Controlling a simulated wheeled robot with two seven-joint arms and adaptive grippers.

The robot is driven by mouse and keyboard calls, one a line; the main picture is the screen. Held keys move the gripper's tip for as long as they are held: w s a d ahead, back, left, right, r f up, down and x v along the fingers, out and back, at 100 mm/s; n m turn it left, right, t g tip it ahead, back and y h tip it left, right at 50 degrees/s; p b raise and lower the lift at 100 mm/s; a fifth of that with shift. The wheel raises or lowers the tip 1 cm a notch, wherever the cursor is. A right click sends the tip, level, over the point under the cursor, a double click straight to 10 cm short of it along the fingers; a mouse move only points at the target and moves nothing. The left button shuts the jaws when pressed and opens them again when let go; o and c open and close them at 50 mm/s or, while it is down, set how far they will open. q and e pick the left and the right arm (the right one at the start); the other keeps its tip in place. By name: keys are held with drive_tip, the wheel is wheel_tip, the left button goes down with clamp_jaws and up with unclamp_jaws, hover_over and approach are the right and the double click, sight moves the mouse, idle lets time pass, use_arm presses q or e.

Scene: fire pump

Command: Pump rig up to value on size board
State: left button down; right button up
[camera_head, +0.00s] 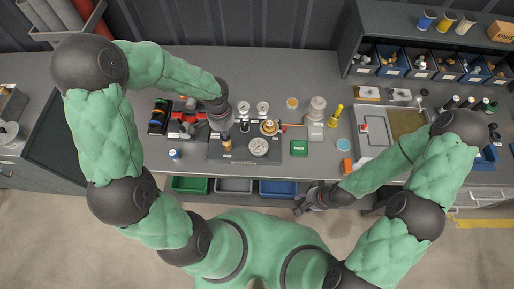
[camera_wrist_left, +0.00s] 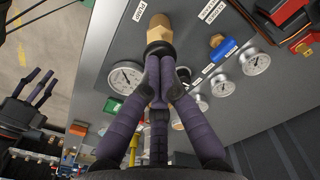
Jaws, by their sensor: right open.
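The pump rig is a grey panel (camera_head: 222,151) on the bench, with a large white gauge (camera_head: 258,147) and smaller gauges behind it. In the left wrist view the panel carries the large gauge (camera_wrist_left: 126,77), several smaller gauges and a brass fitting (camera_wrist_left: 160,28) with a dark collar beside a PUMP label. My left gripper (camera_head: 224,125) is over the panel's left part. Its fingers (camera_wrist_left: 162,64) are drawn together just at the dark collar; I see nothing clearly held between them. My right gripper (camera_head: 307,201) is open and empty at the bench's front edge. I cannot make out the size board.
A green box (camera_head: 300,147) stands right of the panel, with a yellow tool (camera_head: 336,116) beyond it. Red and black gear (camera_head: 180,122) lies to the left. A sink (camera_head: 405,124) is at the right. Coloured bins (camera_head: 234,185) sit under the bench's front edge.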

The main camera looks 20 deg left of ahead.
use_arm(q)
drive_tip(key=shift+f+b, duration=1.2)
drive_tip(key=shift+f, duration=0.2)
drive_tip(key=shift+s+r, duration=0.1)
drive_tip(key=shift+r+p, duration=1.35)
drive_tip(key=shift+r, duration=0.4)
drive_tip(key=shift+f, duration=0.15)
